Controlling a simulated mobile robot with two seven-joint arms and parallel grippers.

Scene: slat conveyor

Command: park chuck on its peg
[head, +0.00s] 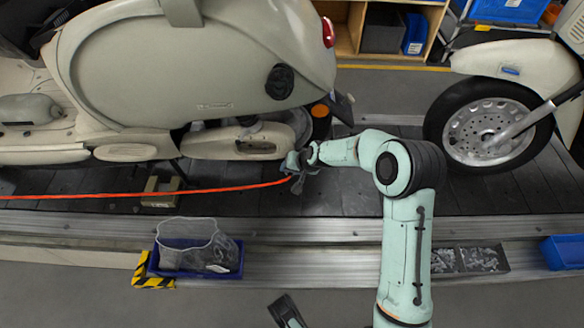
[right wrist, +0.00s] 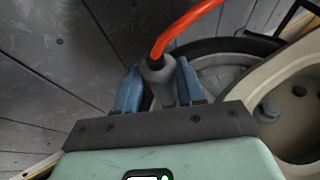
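The chuck (right wrist: 162,85) is a grey cylindrical fitting with an orange-red hose (right wrist: 185,28) running from its end. My right gripper (right wrist: 158,88) has its blue fingers on either side of the chuck and is shut on it. In the head view my right gripper (head: 298,172) is beside the lower rear of the cream scooter (head: 200,62), above the dark slats. The hose (head: 150,195) runs from there to the left edge. I cannot make out the peg in either view.
A blue tray (head: 195,270) with a mesh bag stands on the front rail beside a yellow-black striped marker (head: 150,282). A parts tray (head: 468,260) and blue bin (head: 563,252) are at right. Another scooter's wheel (head: 490,130) stands behind.

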